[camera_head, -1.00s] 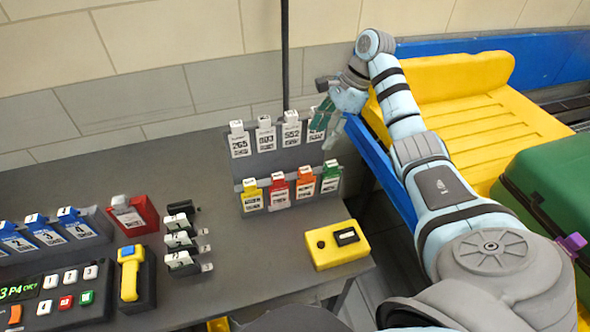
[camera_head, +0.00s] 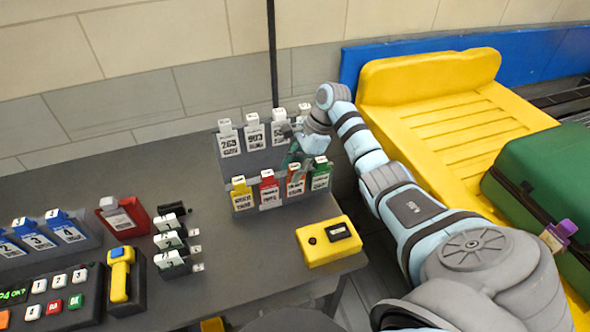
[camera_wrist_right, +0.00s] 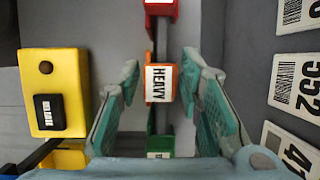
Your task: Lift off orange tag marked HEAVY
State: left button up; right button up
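The orange tag marked HEAVY (camera_head: 297,181) hangs on the lower row of the grey tag rack (camera_head: 262,160), between a red tag (camera_head: 269,190) and a green tag (camera_head: 320,175). In the right wrist view the HEAVY tag (camera_wrist_right: 158,83) shows its label between my fingers. My right gripper (camera_head: 294,160) is at the rack, just above the orange tag and partly covering it. In the right wrist view my gripper (camera_wrist_right: 158,82) is open, one teal finger on each side of the tag, with gaps visible. My left gripper is not in view.
A yellow box (camera_head: 328,241) with a dark button sits on the table in front of the rack. White numbered tags (camera_head: 229,138) hang in the upper row. A yellow tag (camera_head: 241,194) hangs at the lower left. A green suitcase (camera_head: 545,190) lies on the yellow tray (camera_head: 455,120) at right.

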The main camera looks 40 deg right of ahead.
grip_shut()
jog(key=shift+s+r, duration=0.1)
jog(key=shift+r, duration=0.5)
notch_tip(320, 180, up, 6)
jog(key=shift+r+p, duration=0.1)
jog(key=shift+p, duration=0.45)
jog(key=s+a+p, duration=0.1)
jog(key=s+a, duration=0.2)
jog(key=s, duration=0.6)
jog(key=s+a+p, duration=0.1)
jog(key=s+a, duration=0.2)
jog(key=s, duration=0.6)
jog(key=shift+s+a+f, duration=0.2)
jog(key=shift+s+a, duration=0.1)
